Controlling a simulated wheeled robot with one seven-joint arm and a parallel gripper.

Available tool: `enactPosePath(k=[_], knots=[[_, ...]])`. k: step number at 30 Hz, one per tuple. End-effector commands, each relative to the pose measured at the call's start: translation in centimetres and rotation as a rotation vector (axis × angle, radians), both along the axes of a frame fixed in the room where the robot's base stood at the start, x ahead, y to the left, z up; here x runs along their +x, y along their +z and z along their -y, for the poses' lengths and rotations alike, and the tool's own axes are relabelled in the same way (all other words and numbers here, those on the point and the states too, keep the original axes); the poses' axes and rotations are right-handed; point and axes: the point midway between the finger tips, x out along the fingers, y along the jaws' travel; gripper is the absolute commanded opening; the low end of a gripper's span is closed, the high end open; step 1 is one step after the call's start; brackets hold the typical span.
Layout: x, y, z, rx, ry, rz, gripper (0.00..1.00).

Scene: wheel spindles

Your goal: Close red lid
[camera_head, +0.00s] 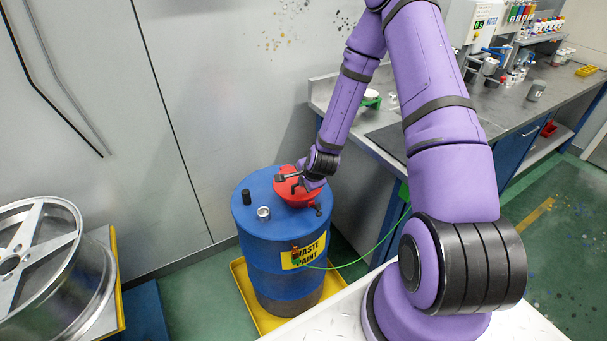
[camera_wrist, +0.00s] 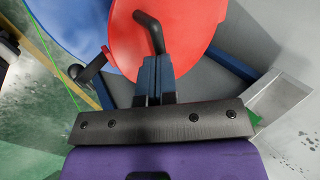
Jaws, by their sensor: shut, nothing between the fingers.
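The round red lid (camera_head: 290,193) lies over the right part of the top of the blue drum (camera_head: 262,245). It looks nearly flat there; I cannot tell whether its rim is fully seated. In the wrist view the red lid (camera_wrist: 192,28) fills the upper middle, with the blue drum (camera_wrist: 72,22) to its left. A dark bent handle (camera_wrist: 150,32) stands on the lid. My gripper (camera_wrist: 154,62) is shut and empty, its fingertips at the lid beside the handle's lower end; contact is unclear. My gripper (camera_head: 302,186) partly covers the lid in the head view.
The drum stands in a yellow tray (camera_head: 243,290) near the grey wall. A black cap (camera_head: 246,197) and a metal cap (camera_head: 263,213) are on the drum top. A workbench (camera_head: 400,140) is behind right; a wheel rim (camera_head: 50,255) is left. A green cable (camera_head: 375,252) runs rightward.

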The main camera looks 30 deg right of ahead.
Motion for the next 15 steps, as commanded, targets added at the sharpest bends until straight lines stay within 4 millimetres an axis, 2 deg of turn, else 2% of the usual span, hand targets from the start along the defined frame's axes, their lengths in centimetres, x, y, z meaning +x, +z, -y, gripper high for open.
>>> enactPosePath(k=[6, 15], knots=[[-0.28, -0.81, 0.02, 0.000, 0.000, -0.001, 0.00], [-0.32, -0.96, 0.03, -0.001, -0.001, -0.001, 0.00]])
